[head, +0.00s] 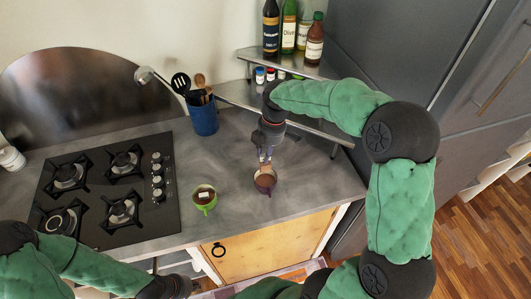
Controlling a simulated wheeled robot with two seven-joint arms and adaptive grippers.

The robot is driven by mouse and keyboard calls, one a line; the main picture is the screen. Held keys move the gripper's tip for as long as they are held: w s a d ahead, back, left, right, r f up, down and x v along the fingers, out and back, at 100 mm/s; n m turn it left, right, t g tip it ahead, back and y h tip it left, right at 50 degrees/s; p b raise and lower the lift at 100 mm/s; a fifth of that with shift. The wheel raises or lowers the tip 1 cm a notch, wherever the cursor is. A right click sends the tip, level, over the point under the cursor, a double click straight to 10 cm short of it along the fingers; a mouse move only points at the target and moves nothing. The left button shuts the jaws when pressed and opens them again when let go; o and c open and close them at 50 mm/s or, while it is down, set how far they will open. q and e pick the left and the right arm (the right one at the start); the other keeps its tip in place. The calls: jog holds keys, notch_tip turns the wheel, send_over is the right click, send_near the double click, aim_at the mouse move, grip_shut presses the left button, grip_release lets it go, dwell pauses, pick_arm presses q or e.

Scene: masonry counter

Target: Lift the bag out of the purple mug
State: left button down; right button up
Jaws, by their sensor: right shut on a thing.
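The purple mug (267,190) stands on the grey counter, with brown liquid inside. My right gripper (265,158) points down just above the mug's far rim. It is shut on the bag (265,169), of which a small pale part shows between the fingertips and the mug. The lower part of the bag is hidden or too small to make out, so I cannot tell whether it is still in the liquid. My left gripper (182,287) is low at the counter's front edge, and its fingers are too unclear to read.
A green mug (205,207) with a white tag stands left of the purple mug. A gas hob (110,190) is further left. A blue utensil pot (203,119) and a metal shelf (300,68) with bottles stand behind. Counter right of the purple mug is clear.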

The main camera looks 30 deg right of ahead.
jog(key=shift+r+p, duration=2.05)
jog(key=shift+r, duration=1)
